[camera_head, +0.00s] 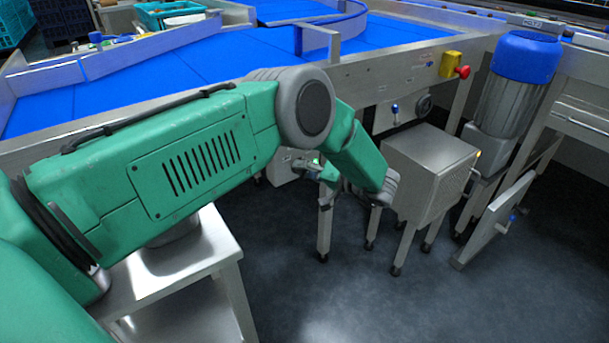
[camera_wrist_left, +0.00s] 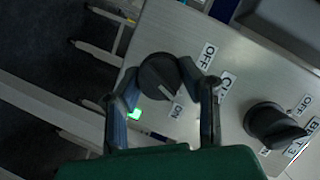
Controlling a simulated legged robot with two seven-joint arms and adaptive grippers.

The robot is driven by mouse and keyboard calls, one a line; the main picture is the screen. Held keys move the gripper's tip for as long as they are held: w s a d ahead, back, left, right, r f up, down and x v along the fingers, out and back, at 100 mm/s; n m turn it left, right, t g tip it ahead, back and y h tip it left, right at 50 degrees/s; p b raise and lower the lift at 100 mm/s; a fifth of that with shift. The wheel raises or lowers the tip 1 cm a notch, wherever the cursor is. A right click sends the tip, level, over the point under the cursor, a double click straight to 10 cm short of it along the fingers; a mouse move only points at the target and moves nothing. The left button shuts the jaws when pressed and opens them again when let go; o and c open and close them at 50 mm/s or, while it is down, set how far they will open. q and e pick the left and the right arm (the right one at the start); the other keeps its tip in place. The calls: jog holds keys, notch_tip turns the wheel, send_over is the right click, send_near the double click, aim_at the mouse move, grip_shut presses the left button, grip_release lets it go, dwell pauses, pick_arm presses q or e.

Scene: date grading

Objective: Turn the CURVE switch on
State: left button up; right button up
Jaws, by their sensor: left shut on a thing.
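The CURVE switch (camera_wrist_left: 158,76) is a round black knob on a grey metal panel in the left wrist view. Its label (camera_wrist_left: 225,86) is partly hidden by a finger, with only the first letters readable. An OFF plate (camera_wrist_left: 207,56) lies to its upper right and an ON plate (camera_wrist_left: 177,110) below it. A pale mark on the knob seems to point toward ON. A green lamp (camera_wrist_left: 135,114) glows near the knob. My left gripper (camera_wrist_left: 160,88) has its fingers on both sides of the knob, shut on it. In the head view the left gripper (camera_head: 322,174) is small and partly hidden by my forearm.
A second black knob (camera_wrist_left: 272,122), labelled BELT 3, sits to the right on the panel. In the head view, a steel cabinet (camera_head: 432,165) stands close right of my gripper. The blue conveyor (camera_head: 200,65) runs behind. The dark floor in front is clear.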

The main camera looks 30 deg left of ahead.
pick_arm(q)
jog(key=shift+w+d+f+m+g+y+b, duration=0.15)
jog(key=shift+m+y+b, duration=0.2)
jog(key=shift+m+b, duration=0.5)
jog(key=shift+w+r+m+g+y+b, duration=0.15)
jog(key=shift+m+y+b, duration=0.3)
jog(key=shift+m, duration=0.6)
jog(key=shift+s+f, duration=0.1)
jog(key=o, duration=0.9)
jog(key=shift+o, duration=1.1)
jog(key=shift+f, duration=0.15)
jog(key=shift+d, duration=0.2)
jog(key=d, duration=1.1)
jog(key=shift+d+r, duration=0.4)
jog(key=shift+r, duration=0.05)
